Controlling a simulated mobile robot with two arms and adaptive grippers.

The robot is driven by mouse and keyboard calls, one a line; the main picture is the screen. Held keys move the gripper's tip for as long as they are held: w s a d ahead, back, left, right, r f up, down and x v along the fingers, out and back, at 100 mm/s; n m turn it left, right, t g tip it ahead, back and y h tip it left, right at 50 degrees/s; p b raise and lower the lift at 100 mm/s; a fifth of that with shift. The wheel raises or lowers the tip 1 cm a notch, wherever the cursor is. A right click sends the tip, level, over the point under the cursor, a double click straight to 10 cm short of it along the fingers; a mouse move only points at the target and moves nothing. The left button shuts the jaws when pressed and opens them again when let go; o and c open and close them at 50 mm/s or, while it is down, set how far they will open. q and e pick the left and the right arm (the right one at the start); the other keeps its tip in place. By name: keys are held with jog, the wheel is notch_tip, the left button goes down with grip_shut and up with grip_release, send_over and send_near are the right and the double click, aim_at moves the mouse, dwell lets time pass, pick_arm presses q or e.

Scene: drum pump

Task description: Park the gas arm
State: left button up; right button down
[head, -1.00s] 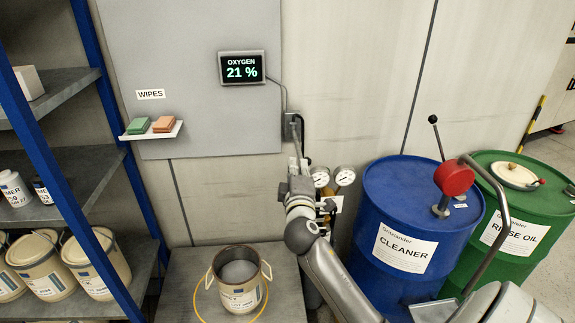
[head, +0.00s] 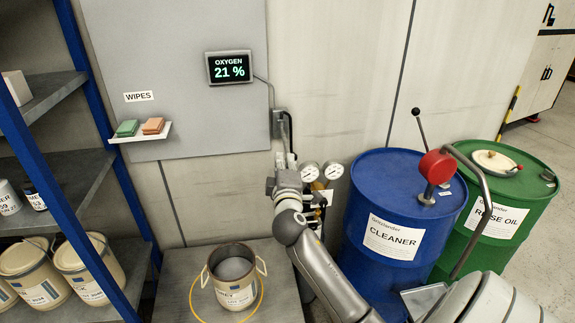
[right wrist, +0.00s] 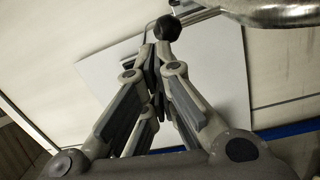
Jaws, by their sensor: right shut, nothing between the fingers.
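My right gripper (head: 285,162) is raised in front of the wall, left of the two gauges (head: 321,172). In the right wrist view my right gripper (right wrist: 157,52) has its fingers closed together with nothing between them. A black ball knob (right wrist: 168,28) on a thin metal rod shows just beyond the fingertips; I cannot tell whether they touch. A shiny rounded metal part (right wrist: 275,10) shows at the top right of that view. I cannot tell for sure which part is the gas arm; my right arm may hide some of it. My left gripper is not in view.
A blue cleaner drum (head: 390,235) with a red-headed pump (head: 436,167) and a green rinse oil drum (head: 505,225) stand at right. An open can (head: 234,285) stands on a grey bench (head: 180,265). A blue-framed shelf (head: 75,60) is at left. The oxygen display (head: 229,67) reads 21 %.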

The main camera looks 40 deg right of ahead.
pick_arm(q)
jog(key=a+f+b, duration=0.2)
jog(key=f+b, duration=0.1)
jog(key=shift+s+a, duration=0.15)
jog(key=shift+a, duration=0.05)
pick_arm(e)
jog(key=s, duration=1)
jog(key=shift+a+f, duration=0.25)
jog(key=shift+a, duration=0.15)
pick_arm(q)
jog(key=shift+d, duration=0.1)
